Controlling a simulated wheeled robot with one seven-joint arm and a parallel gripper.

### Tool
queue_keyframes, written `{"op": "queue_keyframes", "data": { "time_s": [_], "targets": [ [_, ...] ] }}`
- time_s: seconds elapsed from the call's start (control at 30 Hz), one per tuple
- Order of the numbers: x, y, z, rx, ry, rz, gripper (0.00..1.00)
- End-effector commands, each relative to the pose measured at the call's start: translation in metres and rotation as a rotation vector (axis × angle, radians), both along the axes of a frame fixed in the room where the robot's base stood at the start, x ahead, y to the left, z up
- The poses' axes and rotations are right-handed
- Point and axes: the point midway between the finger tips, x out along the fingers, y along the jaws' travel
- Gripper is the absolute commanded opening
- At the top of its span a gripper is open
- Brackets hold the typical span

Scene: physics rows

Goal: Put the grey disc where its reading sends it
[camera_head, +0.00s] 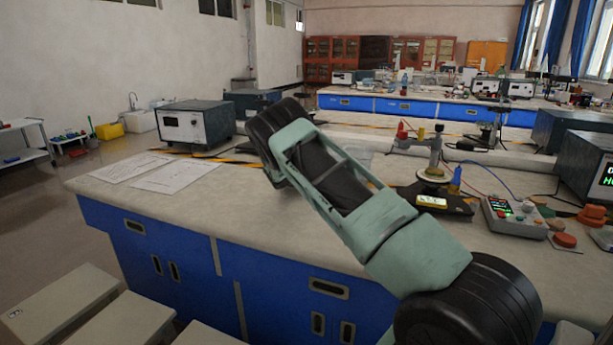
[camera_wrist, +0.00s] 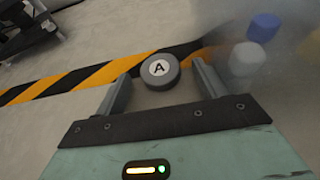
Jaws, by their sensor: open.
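A grey disc (camera_wrist: 160,84) with a white label marked "A" lies between the fingertips of my gripper (camera_wrist: 160,72) in the wrist view. My gripper is open, one finger on each side of the disc, with gaps visible; I cannot tell whether it is at the disc's height. The disc lies by a yellow-and-black striped tape (camera_wrist: 60,86). In the head view my arm crosses the bench (camera_head: 300,215), and neither the disc nor the fingers can be made out.
A control box (camera_head: 515,217) with lit displays and a large instrument with a green-lettered screen (camera_head: 604,178) stand at right. Papers (camera_head: 175,178) and a grey instrument (camera_head: 195,124) are at left. Blurred blue (camera_wrist: 262,27) and pale (camera_wrist: 247,58) round objects lie right of my gripper.

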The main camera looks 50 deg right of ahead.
Motion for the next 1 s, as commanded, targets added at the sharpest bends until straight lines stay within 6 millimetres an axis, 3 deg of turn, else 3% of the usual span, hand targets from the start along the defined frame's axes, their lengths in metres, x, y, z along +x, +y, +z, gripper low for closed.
{"op": "queue_keyframes", "data": {
  "time_s": [0.27, 0.43, 0.47, 0.77, 1.0],
  "targets": [
    [0.002, -0.003, -0.002, 0.0, 0.0, 0.001, 0.71],
    [0.002, -0.003, -0.002, 0.0, 0.0, 0.0, 0.27],
    [0.002, -0.003, -0.002, 0.0, 0.0, 0.001, 0.24],
    [0.002, -0.003, 0.001, 0.0, -0.002, 0.001, 0.2],
    [0.002, -0.003, 0.038, 0.0, -0.006, 0.0, 0.2]
  ]
}}
